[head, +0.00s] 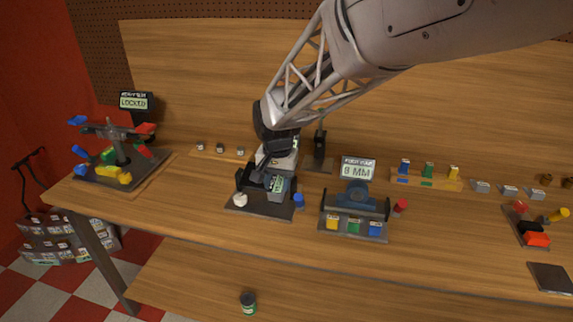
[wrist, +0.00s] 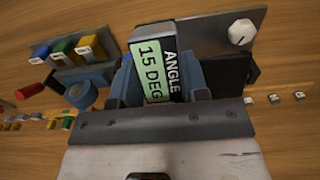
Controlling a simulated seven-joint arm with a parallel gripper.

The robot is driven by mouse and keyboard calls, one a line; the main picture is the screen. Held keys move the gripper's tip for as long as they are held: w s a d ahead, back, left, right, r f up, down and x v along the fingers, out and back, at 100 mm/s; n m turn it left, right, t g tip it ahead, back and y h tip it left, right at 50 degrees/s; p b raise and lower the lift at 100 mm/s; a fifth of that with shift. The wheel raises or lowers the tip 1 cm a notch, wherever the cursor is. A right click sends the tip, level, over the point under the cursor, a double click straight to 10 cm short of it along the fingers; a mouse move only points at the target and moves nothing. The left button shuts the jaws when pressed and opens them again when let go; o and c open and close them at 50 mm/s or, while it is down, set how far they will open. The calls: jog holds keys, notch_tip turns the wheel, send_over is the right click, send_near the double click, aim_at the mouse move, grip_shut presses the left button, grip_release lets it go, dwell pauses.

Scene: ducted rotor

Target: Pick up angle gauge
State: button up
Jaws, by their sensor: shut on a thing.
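The angle gauge (wrist: 153,70) is a dark block with a green display reading "15 DEG" and the word "ANGLE" in the wrist view. My gripper (wrist: 160,85) is shut on it, with a blue-grey finger on each side. In the head view the gauge (head: 276,185) shows at the end of my gripper (head: 268,178), over a dark stand (head: 262,207) with a white knob. I cannot tell whether the gauge still touches the stand. The lower part of the gauge is partly hidden by the fingers in the wrist view.
A blue knob (head: 299,201) is close beside the gauge. A rotor stand (head: 118,155) with a "LOCKED" display is at the left. Open table lies in front.

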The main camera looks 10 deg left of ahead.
jog(key=shift+s+d, duration=0.2)
jog(key=shift+s, duration=0.2)
jog(key=shift+w, duration=0.1)
dwell(0.5)
jog(key=w+a+m, duration=0.1)
jog(key=w+m, duration=0.1)
jog(key=w, duration=0.2)
jog(key=w+a+m, duration=0.2)
jog(key=w+m, duration=0.1)
jog(key=w, duration=0.2)
jog(key=w+a+m+g, duration=0.1)
jog(key=w+a+m, duration=0.1)
jog(key=w, duration=0.3)
jog(key=shift+a+m+y, duration=0.25)
jog(key=shift+m+y, duration=0.15)
jog(key=shift+m, duration=0.1)
jog(key=w+a+f+m+y, duration=0.1)
jog(key=w+a+m, duration=0.1)
jog(key=w+m, duration=0.3)
jog(key=w+a+f+m+t+y, duration=0.1)
jog(key=w+m, duration=0.4)
jog(key=w, duration=0.8)
jog(key=shift+w+a+f, duration=0.15)
jog(key=shift+a+f, duration=0.35)
jog(key=shift+a, duration=0.1)
jog(key=shift+f, duration=0.1)
